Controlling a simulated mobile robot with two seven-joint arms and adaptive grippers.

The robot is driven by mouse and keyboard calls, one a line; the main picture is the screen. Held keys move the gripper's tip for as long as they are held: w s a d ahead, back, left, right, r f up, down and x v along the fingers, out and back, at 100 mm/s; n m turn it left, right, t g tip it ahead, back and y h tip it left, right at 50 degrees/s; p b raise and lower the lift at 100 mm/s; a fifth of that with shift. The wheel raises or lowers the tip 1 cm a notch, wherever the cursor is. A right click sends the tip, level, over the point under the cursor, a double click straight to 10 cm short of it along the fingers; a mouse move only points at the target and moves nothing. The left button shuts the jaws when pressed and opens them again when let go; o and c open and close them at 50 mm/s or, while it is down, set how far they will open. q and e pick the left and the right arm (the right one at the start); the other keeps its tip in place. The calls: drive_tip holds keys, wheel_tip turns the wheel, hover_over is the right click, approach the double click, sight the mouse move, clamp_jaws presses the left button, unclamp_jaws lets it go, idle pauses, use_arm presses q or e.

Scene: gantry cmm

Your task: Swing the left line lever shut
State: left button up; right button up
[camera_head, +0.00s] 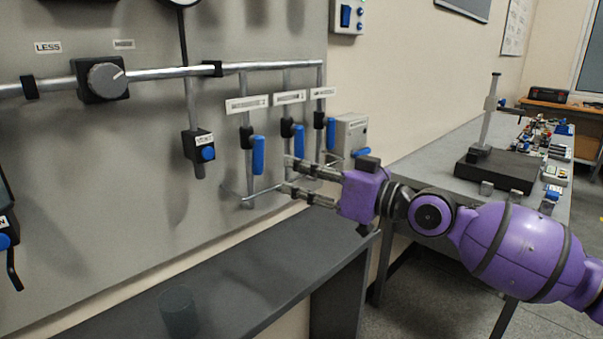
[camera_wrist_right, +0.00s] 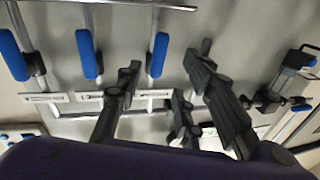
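Three blue levers hang on vertical pipes of the grey panel, each under a white label too small to read. The leftmost, taken as the left line lever (camera_head: 258,155), points down along its pipe. The middle lever (camera_head: 297,138) and right lever (camera_head: 331,133) also hang down. My purple right gripper (camera_head: 287,174) is open and empty, its fingers apart, just right of the left lever in the head view. The wrist view looks upside down; there the left lever (camera_wrist_right: 158,54) appears between the spread fingers (camera_wrist_right: 163,70); contact cannot be told. My left gripper is not in view.
A VENT valve (camera_head: 208,153) and a round knob (camera_head: 104,78) sit left on the panel. A grey box (camera_head: 350,132) is on the wall at right. A dark shelf (camera_head: 250,290) runs below, holding a cylinder (camera_head: 179,311). A workbench (camera_head: 440,165) stands right.

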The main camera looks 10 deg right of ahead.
sight(257, 155)
drive_tip(key=shift+s+p, duration=0.15)
drive_tip(key=shift+p, duration=0.2)
drive_tip(key=shift+c, duration=1.4)
drive_tip(key=m+p, duration=0.2)
drive_tip(key=p, duration=0.1)
drive_tip(key=shift+s+d+r+t, duration=0.1)
drive_tip(key=shift+d+r+t, duration=0.1)
drive_tip(key=shift+d+t, duration=0.1)
clamp_jaws()
use_arm(q)
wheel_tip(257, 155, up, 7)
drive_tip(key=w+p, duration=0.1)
drive_tip(key=p, duration=0.2)
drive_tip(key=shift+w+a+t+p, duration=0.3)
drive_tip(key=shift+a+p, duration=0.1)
use_arm(e)
drive_tip(key=w+a+m+h, duration=0.1)
drive_tip(key=w+m, duration=0.3)
drive_tip(key=m, duration=0.4)
drive_tip(key=w+a+f+m+t+h, duration=0.1)
drive_tip(key=w+a+m, duration=0.1)
drive_tip(key=w+m, duration=0.3)
drive_tip(key=m, duration=0.4)
drive_tip(key=shift+f+m, duration=0.15)
drive_tip(key=shift+m, duration=0.15)
